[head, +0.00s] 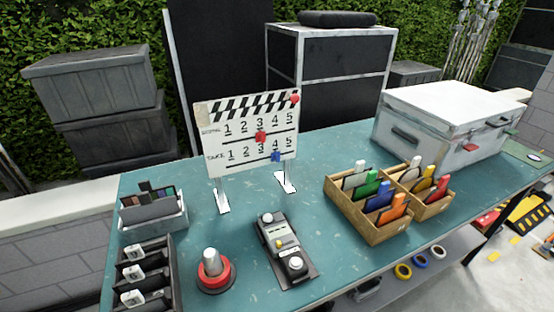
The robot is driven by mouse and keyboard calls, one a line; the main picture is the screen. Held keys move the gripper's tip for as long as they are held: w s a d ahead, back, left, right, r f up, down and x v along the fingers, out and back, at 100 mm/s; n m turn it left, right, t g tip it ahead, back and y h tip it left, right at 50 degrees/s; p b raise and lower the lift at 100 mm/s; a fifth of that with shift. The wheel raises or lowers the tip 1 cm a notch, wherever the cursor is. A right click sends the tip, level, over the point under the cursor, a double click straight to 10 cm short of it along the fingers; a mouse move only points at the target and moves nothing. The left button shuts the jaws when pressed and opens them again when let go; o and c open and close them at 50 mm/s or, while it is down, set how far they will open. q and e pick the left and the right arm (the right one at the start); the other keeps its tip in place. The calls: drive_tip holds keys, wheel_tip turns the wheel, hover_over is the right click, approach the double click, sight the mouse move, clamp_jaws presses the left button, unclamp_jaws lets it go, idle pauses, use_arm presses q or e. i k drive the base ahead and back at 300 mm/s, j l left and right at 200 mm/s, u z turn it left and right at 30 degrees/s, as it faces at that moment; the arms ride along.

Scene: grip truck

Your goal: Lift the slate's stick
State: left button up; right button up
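The slate (248,140) is a white clapper board standing upright on two small feet on the teal table. It has a row for scene and a row for take, each with numbers 1 to 5, and small red and blue markers sit on it. Its stick (250,104) is the black-and-white striped bar along the top edge, lying flat against the board. A red knob (294,98) is at the stick's right end. Neither of my grippers is in the head view.
On the teal table (330,256) stand a red-based button (211,270), a grey control box (281,246), a wooden tray (372,228) of coloured tabs, dark bins (146,274) at left and a silver case (447,128) at right. Bare table lies between slate and case.

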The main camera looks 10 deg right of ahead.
sight(293, 95)
drive_tip(key=l+z, duration=0.15)
drive_tip(key=z, duration=0.3)
drive_tip(key=k+l+z, duration=0.1)
drive_tip(key=z, duration=0.3)
drive_tip(key=l+z, duration=0.3)
drive_tip(key=z, duration=0.15)
